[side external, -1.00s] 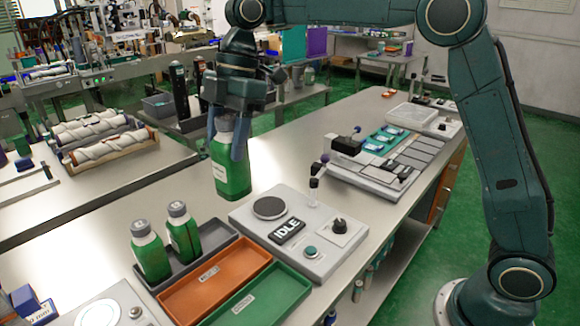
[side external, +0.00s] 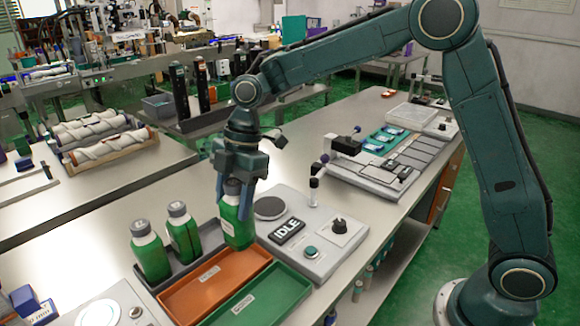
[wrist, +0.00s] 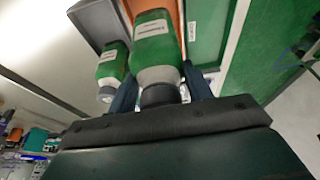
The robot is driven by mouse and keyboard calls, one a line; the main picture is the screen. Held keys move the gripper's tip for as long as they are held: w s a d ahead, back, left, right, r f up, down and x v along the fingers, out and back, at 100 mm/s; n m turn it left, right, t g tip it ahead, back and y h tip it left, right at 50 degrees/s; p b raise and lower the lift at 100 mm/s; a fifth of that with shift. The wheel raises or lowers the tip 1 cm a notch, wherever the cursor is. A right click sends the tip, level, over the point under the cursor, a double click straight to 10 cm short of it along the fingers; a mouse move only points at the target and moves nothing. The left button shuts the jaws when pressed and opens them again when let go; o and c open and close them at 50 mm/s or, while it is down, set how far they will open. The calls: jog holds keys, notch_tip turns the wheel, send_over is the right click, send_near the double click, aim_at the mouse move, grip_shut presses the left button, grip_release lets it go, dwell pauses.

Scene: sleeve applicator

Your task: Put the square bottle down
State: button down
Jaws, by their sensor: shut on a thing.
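The square bottle (side external: 238,228) is green with a white shoulder and dark cap. My gripper (side external: 233,203) is shut on it near the neck, and it hangs roughly upright. In the side view its base is at the far end of the grey tray (side external: 206,257) and orange tray (side external: 196,292); I cannot tell whether it touches. In the wrist view the bottle (wrist: 155,45) is between my two fingers (wrist: 160,88). Two similar green bottles (side external: 150,256) (side external: 184,236) stand in the grey tray, left of the held one.
A green tray (side external: 262,300) lies right of the orange tray; both look empty. A control box marked IDLE (side external: 288,231) with a round pad and knobs stands close on the right. A white device with a round dial (side external: 98,314) is at the front left.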

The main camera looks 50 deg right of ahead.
aim_at(237, 226)
jog(key=shift+f, duration=1.4)
jog(key=shift+f, duration=0.1)
jog(key=shift+f, duration=2)
jog(key=shift+f, duration=0.1)
jog(key=c, duration=0.6)
grip_release()
jog(key=v, duration=1.2)
